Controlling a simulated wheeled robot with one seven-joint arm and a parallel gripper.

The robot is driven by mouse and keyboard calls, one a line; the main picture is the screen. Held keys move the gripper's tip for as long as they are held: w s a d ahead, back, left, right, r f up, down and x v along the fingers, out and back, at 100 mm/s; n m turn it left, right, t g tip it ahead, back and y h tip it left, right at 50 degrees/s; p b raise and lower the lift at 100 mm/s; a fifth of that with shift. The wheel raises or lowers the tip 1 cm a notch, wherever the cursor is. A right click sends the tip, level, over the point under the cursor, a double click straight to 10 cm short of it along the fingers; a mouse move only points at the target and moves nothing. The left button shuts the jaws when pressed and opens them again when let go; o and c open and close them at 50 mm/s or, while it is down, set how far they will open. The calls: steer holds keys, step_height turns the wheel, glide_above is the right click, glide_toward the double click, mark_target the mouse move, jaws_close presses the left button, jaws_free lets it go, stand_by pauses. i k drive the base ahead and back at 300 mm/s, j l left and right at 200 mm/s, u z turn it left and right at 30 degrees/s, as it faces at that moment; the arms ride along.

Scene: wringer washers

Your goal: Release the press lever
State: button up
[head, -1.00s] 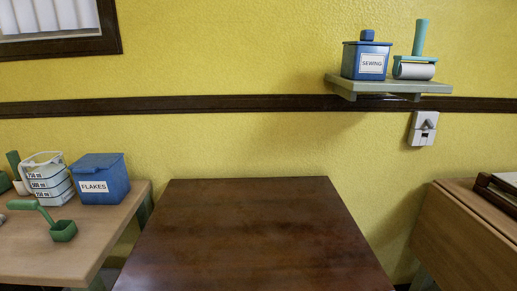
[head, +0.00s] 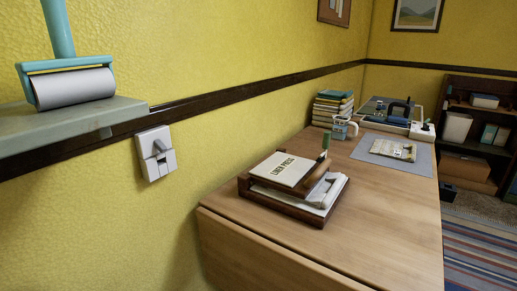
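A linen press (head: 243,187) stands on the near left part of the wooden table in the head view. It has a dark wooden base and a white top board marked "LINEN PRESS" (head: 284,168). White cloth or paper (head: 322,196) shows between the layers at its right side. A brown lever-like bar (head: 319,184) with a small green tip (head: 323,156) rises at its right end; its exact position is hard to tell. My gripper is not in view.
The wooden table (head: 370,225) has free room in front of the press.

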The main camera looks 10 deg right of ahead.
mark_target(326, 138)
steer(key=j+z, duration=0.6)
steer(key=j, duration=0.15)
steer(key=l+u, duration=0.15)
steer(key=u, duration=0.2)
steer(key=i+l+u, duration=0.1)
steer(key=u, duration=0.25)
steer(key=i+l+u, duration=0.1)
steer(key=l+u, duration=0.15)
steer(key=l, duration=0.8)
steer(key=l+u, duration=0.3)
steer(key=l, duration=2.25)
